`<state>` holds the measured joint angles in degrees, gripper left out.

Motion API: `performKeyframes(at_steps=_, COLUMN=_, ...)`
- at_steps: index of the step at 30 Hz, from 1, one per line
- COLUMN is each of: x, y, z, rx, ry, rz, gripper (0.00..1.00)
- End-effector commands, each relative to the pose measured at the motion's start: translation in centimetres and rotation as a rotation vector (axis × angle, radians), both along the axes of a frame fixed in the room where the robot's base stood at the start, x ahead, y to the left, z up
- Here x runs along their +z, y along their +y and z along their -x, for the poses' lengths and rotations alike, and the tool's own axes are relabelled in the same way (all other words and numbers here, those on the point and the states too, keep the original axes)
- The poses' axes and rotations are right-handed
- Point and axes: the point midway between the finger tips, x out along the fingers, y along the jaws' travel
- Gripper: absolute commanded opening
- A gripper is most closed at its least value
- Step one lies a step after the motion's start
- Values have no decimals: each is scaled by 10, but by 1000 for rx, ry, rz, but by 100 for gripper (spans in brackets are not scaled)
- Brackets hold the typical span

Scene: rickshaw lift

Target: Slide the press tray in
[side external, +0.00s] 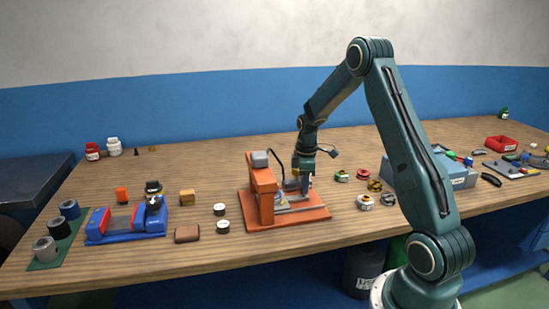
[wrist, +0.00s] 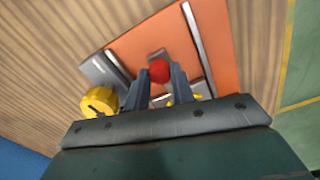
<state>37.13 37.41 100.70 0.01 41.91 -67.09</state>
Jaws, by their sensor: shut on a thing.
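The orange press (side external: 261,188) stands on its flat orange base near the middle of the bench. A pale metal tray (side external: 298,208) lies low on the base, between the press frame and its right side. My gripper (side external: 304,187) is down at the press, just right of the upright frame. In the wrist view, my gripper's (wrist: 160,72) two fingers are shut on a round red knob (wrist: 159,70) above the orange base (wrist: 158,38). Grey metal shows below the knob between the fingers. The gripper hides much of the tray, so how far in it sits cannot be told.
A pale rail (wrist: 192,20) and a yellow round part (wrist: 99,102) lie close to the fingers. Left of the press are two white-topped discs (side external: 222,226), a brown block (side external: 187,234) and a blue vise (side external: 126,222). Several small round parts (side external: 364,201) lie to the right.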

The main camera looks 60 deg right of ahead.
Motion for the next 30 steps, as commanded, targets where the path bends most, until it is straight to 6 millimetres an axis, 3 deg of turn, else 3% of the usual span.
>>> performKeyframes(at_steps=9, x=1, y=27, z=-28, rx=2, ry=-2, rz=1, gripper=0)
performKeyframes(at_steps=19, x=1, y=32, z=-33, rx=6, ry=-5, rz=-1, gripper=0)
performKeyframes(at_steps=20, x=1, y=33, z=-33, rx=7, ry=-5, rz=-1, gripper=26)
performKeyframes(at_steps=23, x=1, y=33, z=-33, rx=7, ry=-5, rz=-2, gripper=46)
performKeyframes(at_steps=30, x=1, y=31, z=-32, rx=3, ry=-2, rz=0, gripper=46)
